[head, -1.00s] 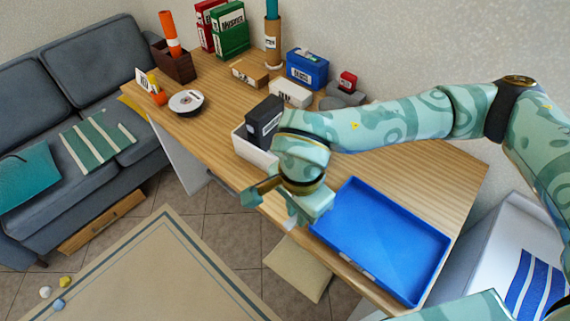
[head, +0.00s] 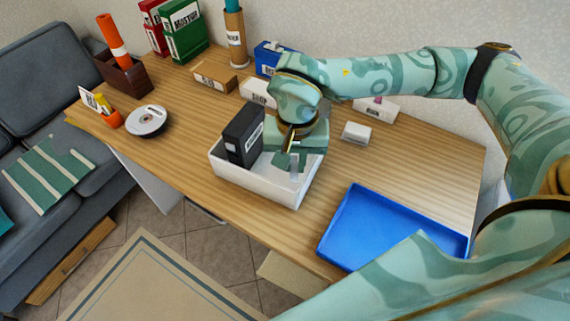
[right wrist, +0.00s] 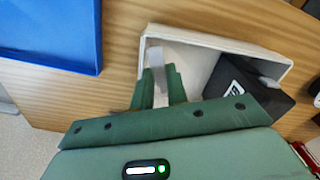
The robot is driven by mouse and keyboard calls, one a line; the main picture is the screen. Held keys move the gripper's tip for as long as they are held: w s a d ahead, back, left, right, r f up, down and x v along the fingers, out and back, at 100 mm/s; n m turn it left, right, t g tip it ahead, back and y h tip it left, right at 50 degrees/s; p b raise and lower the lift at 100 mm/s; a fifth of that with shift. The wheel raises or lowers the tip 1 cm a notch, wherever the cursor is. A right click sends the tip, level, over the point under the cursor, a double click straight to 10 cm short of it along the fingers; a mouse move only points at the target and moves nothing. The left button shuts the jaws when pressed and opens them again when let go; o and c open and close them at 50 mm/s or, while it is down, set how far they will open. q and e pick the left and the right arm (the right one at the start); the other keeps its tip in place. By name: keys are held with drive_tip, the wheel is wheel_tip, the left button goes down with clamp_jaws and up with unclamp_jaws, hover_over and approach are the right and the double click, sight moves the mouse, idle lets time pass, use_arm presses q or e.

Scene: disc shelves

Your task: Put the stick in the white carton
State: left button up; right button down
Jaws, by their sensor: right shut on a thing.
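The white carton (head: 255,188) stands open on the wooden table, with a black box file (head: 241,136) upright in its left part. My right gripper (head: 294,158) is over the carton's right part, pointing down. It is shut on the stick, a pale grey strip (head: 294,175) that hangs at the carton's open right part. In the right wrist view the stick (right wrist: 157,72) sits between the green fingers (right wrist: 158,88), by one end of the carton (right wrist: 215,40). I cannot tell whether its tip touches the floor of the carton. My left gripper is not in view.
A blue tray (head: 338,240) lies to the right of the carton. A small white box (head: 356,133) stands behind it. A disc (head: 147,121) and an orange holder (head: 112,120) are at the left. Binders (head: 183,32) and small boxes line the wall.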

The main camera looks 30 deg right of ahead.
drive_tip(key=w+f, duration=0.1)
drive_tip(key=w+d+f+b, duration=0.1)
drive_tip(key=w+f, duration=0.2)
drive_tip(key=f, duration=0.1)
drive_tip(key=shift+w+d+f+b, duration=0.1)
drive_tip(key=shift+w+d+b, duration=0.05)
drive_tip(key=shift+d+b, duration=0.2)
drive_tip(key=shift+w+d+f, duration=0.1)
drive_tip(key=shift+w+f, duration=0.25)
drive_tip(key=shift+f, duration=0.1)
wheel_tip(320, 180, down, 4)
drive_tip(key=shift+w+r+b, duration=0.1)
drive_tip(key=shift+r+b, duration=0.15)
drive_tip(key=shift+b, duration=0.65)
drive_tip(key=shift+r, duration=0.15)
drive_tip(key=c, duration=1.4)
unclamp_jaws()
